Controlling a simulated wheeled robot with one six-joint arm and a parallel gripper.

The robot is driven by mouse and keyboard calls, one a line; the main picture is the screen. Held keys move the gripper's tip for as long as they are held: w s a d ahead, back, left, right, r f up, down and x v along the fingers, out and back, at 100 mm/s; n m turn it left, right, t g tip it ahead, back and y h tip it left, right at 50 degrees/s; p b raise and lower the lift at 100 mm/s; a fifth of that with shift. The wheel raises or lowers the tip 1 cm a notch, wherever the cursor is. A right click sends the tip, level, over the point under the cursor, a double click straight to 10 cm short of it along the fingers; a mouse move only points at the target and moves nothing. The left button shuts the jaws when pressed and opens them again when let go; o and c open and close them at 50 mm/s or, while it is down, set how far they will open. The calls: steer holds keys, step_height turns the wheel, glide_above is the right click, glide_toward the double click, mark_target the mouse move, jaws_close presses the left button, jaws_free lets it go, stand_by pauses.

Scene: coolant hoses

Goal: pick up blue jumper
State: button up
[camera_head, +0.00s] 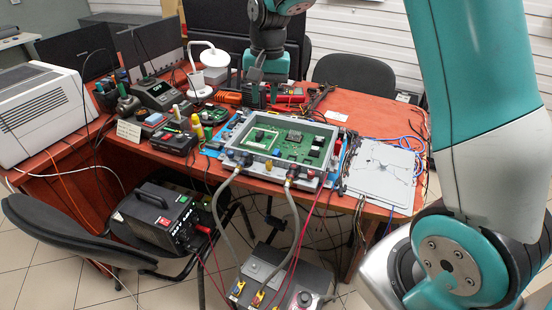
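My gripper (264,97) hangs over the back of the orange-red table, pointing down behind the green circuit board. Two dark fingers show with a gap between them, and I see nothing held there. A bundle of thin blue wires (404,143) lies at the table's right end, by a grey plate; it is the clearest blue lead in view. I cannot tell whether one of these wires is the blue jumper. My gripper is well to the left of them and apart from them.
A green board in a grey frame (232,146) sits mid-table, with two grey hoses (296,220) running down to a grey box (262,263). A grey plate (380,172) lies on the right. Tools, a white lamp (197,84) and a multimeter crowd the left and back.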

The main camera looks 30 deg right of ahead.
steer(key=w+d+f+m, duration=0.4)
steer(key=w+d+f, duration=0.2)
steer(key=d, duration=0.1)
glide_above(276, 151)
steer(key=shift+h, duration=0.4)
steer(key=f, duration=1.1)
steer(key=shift+s+f+p, duration=0.15)
steer(key=shift+s+p, duration=0.1)
steer(key=shift+p, duration=0.1)
steer(key=shift+w+f+p, duration=0.15)
steer(key=shift+f+p, duration=0.45)
steer(key=shift+f, duration=2.45)
jaws_close()
